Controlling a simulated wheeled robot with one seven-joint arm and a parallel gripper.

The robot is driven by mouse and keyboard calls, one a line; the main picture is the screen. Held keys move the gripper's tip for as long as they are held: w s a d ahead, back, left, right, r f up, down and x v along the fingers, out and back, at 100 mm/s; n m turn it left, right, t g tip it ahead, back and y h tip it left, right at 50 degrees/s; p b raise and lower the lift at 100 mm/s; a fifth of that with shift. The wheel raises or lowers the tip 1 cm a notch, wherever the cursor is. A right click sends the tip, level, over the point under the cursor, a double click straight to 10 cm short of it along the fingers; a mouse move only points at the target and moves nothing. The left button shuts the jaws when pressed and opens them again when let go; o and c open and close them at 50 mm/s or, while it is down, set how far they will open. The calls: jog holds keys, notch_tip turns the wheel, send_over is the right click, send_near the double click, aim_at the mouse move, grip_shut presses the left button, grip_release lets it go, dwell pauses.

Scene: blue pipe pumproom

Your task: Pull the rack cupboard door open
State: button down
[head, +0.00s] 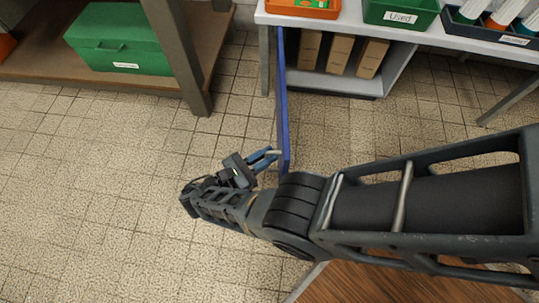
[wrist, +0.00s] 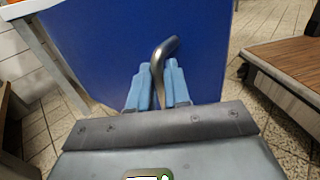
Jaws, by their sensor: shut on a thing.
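The blue rack cupboard door (head: 282,100) stands swung out from the cupboard, roughly square to its front and seen nearly edge-on in the head view. It fills much of the wrist view (wrist: 110,45). Its grey metal handle (wrist: 165,47) is near the door's free edge. My gripper (head: 267,158) is at the door's near end, with its blue fingers (wrist: 159,78) shut on the handle. The cupboard (head: 345,84) is open, showing several brown boxes (head: 341,53) inside. Part of the handle is hidden between the fingers.
A white-topped bench (head: 350,22) above the cupboard carries an orange tray (head: 303,10) and a green "Used" bin (head: 400,13). A brown shelf unit (head: 198,70) with a green box (head: 118,40) stands left of the door. The tiled floor at left is clear.

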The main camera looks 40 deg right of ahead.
jog(key=shift+w+a+g, duration=0.15)
jog(key=shift+w+a, duration=0.05)
jog(key=shift+w, duration=0.25)
jog(key=shift+w+a+g, duration=0.15)
jog(key=shift+w+a, duration=0.05)
jog(key=shift+w, duration=0.25)
jog(key=shift+m, duration=0.3)
jog(key=c, duration=1.3)
grip_release()
